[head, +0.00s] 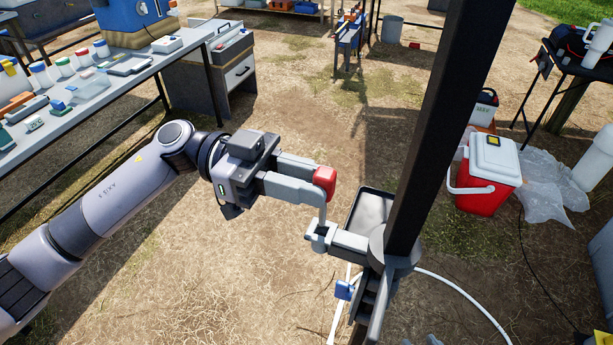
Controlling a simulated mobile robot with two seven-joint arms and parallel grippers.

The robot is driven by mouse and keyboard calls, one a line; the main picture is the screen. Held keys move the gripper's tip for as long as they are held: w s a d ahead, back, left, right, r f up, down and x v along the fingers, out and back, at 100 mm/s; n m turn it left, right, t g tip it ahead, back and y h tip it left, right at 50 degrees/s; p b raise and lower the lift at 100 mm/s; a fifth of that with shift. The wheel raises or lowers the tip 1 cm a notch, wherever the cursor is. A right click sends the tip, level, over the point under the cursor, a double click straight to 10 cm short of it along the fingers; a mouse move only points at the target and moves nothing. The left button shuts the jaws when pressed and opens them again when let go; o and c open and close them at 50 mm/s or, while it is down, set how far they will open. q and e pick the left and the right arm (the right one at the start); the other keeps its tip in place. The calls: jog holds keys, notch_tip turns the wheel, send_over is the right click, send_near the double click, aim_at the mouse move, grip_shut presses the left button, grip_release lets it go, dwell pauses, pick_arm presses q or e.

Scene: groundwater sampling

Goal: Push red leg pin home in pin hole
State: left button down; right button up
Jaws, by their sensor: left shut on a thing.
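The red leg pin has a red head (325,178) and a thin grey shaft (323,212) hanging below it. My left gripper (318,181) comes in from the left and is shut on the red head. The shaft reaches down to the grey bracket (350,243) that sticks out left from the dark post. The pin hole (320,233) is at the bracket's left end, and the shaft's lower end is at it. How deep the shaft sits in the hole cannot be told. The red head is clearly above the bracket. My right gripper is not in view.
The dark post (432,150) rises steeply right of the bracket. A blue clip (344,290) and a white hose (465,300) are lower down. A long bench (130,75) with bottles stands at left. A red cooler (487,190) stands at right. Open dirt lies between.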

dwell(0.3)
pick_arm(q)
notch_tip(320, 180, down, 7)
jog(key=b, duration=0.2)
jog(key=shift+b, duration=0.35)
dwell(2.3)
jog(key=c, duration=0.9)
grip_release()
jog(key=shift+o, duration=0.2)
jog(key=b, duration=0.2)
send_near(319, 222)
jog(key=shift+d+f, duration=0.15)
jog(key=shift+d, duration=0.3)
